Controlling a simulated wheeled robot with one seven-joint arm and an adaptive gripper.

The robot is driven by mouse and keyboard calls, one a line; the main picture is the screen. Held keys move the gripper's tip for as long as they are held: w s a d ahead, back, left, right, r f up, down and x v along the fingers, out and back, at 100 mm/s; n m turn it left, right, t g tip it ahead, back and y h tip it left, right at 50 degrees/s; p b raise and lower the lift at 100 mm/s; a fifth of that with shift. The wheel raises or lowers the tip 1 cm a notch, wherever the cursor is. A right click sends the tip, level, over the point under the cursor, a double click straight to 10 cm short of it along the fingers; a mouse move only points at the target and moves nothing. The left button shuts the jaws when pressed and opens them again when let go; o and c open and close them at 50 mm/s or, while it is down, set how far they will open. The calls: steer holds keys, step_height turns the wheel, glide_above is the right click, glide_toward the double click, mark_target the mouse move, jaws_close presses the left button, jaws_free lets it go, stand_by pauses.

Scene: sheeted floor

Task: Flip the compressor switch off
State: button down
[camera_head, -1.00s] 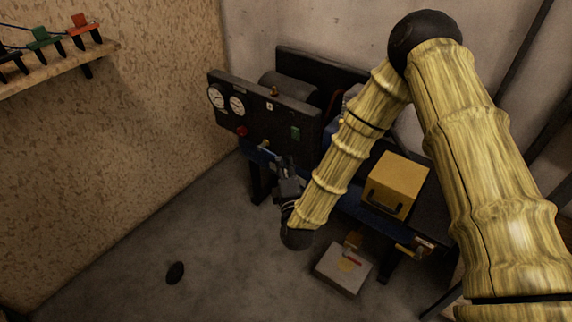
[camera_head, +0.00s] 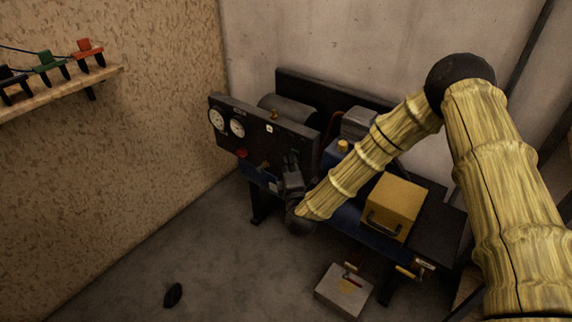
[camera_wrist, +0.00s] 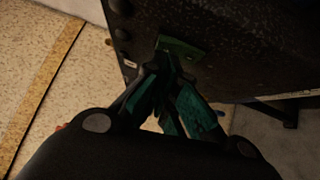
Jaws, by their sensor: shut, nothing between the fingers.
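The compressor (camera_head: 226,141) has a dark upright front panel with two white round gauges and a red knob, on a blue-edged bench against the wall. In the wrist view, a green switch plate (camera_wrist: 190,47) sits on the dark panel. My gripper (camera_head: 291,159) is at the right part of the panel and hides the green plate in the head view. In the wrist view my gripper's fingers (camera_wrist: 163,62) come together at the plate, with nothing between them. The tips overlap its lower left; I cannot tell whether they touch. The switch lever and its position are hidden.
A yellow box (camera_head: 396,202) with a handle stands on the bench (camera_head: 447,213) to the right. A grey case (camera_head: 343,291) and a small black object (camera_head: 173,295) lie on the floor. A shelf (camera_head: 60,93) with coloured clamps is at the left. Floor in front is mostly clear.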

steer(key=shift+a+f+p, duration=0.15)
steer(key=shift+a+p, duration=0.15)
steer(key=shift+p, duration=0.1)
steer(key=shift+w+d+g+p, duration=0.1)
steer(key=shift+g+p, duration=0.2)
steer(key=shift+w+d+r+m, duration=0.15)
steer(key=shift+d+r+m, duration=0.1)
steer(key=shift+m, duration=0.15)
stand_by(0.3)
